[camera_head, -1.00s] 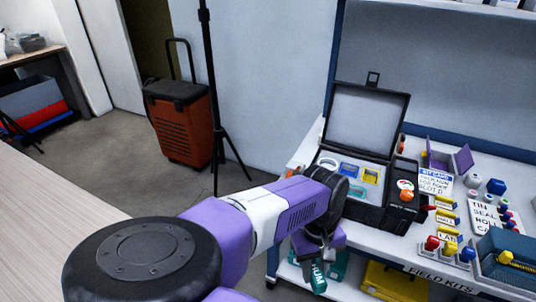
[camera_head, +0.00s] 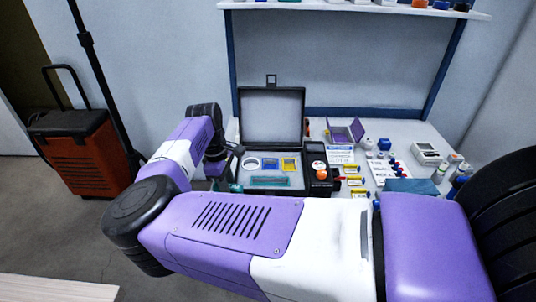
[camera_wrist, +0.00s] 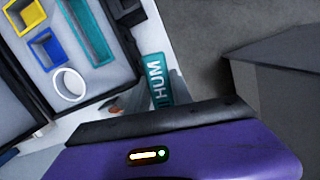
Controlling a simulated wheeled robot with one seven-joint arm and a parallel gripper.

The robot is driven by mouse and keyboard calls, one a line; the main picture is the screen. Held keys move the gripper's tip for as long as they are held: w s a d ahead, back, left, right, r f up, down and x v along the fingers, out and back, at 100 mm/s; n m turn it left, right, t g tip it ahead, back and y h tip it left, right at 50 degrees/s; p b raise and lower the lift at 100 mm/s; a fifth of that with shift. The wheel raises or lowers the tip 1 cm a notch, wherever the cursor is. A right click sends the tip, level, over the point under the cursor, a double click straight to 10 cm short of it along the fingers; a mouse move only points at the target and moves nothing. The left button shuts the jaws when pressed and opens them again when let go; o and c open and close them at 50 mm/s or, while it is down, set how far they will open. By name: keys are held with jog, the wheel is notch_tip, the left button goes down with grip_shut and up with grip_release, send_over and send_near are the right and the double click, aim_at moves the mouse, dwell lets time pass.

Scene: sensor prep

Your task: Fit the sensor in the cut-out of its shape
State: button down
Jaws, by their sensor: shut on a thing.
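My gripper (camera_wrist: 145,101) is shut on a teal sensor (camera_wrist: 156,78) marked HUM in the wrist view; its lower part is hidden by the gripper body. In the head view my gripper (camera_head: 222,172) is at the left side of the open black case (camera_head: 306,187), and only a bit of teal shows there. The case's pale insert has a white round cut-out (camera_head: 251,163), a blue square one (camera_head: 271,164), a yellow square one (camera_head: 291,165) and a long teal one (camera_head: 270,181). The teal cut-out also shows in the wrist view (camera_wrist: 88,30). The sensor is outside the case.
The case's raised lid (camera_head: 271,115) stands at the back. A black tripod (camera_head: 103,80) and an orange wheeled box (camera_head: 82,155) stand left.

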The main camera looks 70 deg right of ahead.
jog(key=shift+s+d+f+n+p, duration=0.15)
jog(key=shift+s+d+f+n, duration=0.15)
jog(key=shift+s+d, duration=1.45)
jog(key=shift+s+d+f+n+p, duration=0.25)
jog(key=shift+s+d, duration=0.8)
jog(key=shift+d, duration=1.45)
jog(key=shift+s+d+f+n+p, duration=0.15)
jog(key=shift+s+d+n, duration=0.3)
jog(key=shift+s+d, duration=1.3)
jog(key=shift+w+d+f+b, duration=0.25)
jog(key=shift+d+f+b, duration=0.1)
jog(key=shift+f+b, duration=0.3)
jog(key=c, duration=0.9)
grip_release()
jog(key=shift+f, duration=0.1)
jog(key=shift+r+p, duration=2.45)
jog(key=shift+r, duration=1.1)
